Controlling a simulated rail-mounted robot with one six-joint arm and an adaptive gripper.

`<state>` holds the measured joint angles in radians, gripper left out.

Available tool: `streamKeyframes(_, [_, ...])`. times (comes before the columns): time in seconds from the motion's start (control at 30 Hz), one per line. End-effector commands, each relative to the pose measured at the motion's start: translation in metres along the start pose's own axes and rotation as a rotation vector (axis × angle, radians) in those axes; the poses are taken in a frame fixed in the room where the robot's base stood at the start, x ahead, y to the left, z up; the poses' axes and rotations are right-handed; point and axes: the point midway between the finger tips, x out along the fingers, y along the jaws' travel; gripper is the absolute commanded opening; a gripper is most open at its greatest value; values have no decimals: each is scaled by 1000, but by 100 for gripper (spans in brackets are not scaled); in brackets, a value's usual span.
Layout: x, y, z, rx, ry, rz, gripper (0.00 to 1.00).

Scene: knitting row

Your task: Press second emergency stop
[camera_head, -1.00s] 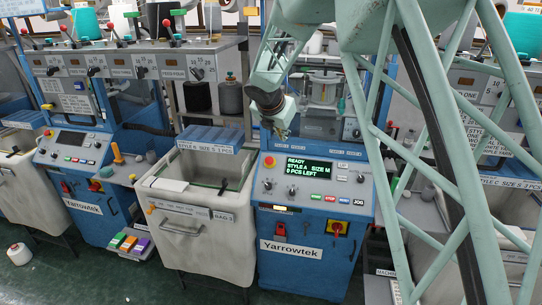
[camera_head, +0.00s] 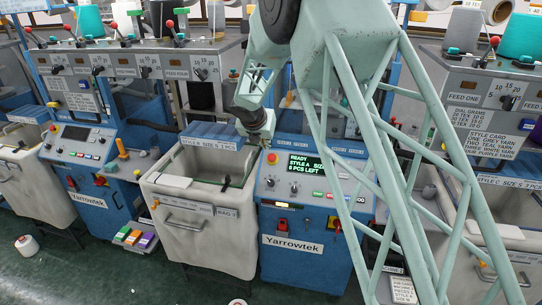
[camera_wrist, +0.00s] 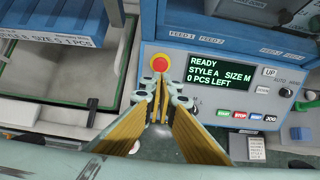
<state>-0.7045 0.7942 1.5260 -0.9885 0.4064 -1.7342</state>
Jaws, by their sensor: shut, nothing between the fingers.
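The red emergency stop (camera_head: 272,158) sits at the upper left corner of the second machine's sloped grey panel. In the wrist view the red button (camera_wrist: 160,63) has a yellow surround and is fully visible. My gripper (camera_head: 264,143) is shut and empty, close above the panel's left edge in the head view. In the wrist view its fingertips (camera_wrist: 158,92) lie just below the button, apart from it in the picture; the height gap cannot be told. The panel display (camera_wrist: 220,75) reads READY, STYLE A, SIZE M, 0 PCS LEFT. Another red stop (camera_head: 53,128) is on the left machine.
A fabric bin (camera_head: 205,235) stands left of the second machine. Knobs (camera_head: 294,188) and coloured buttons (camera_wrist: 240,115) sit close by on the panel. A blue housing (camera_wrist: 230,25) rises behind it. My lattice arm hides the panel's right side in the head view.

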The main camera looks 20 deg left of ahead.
Motion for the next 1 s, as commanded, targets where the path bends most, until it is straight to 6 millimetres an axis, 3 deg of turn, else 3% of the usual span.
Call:
streamKeyframes(0.47, [8,0,0,1,0,-1,0])
streamKeyframes(1.0, [55,-1,0,1,1,-2,0])
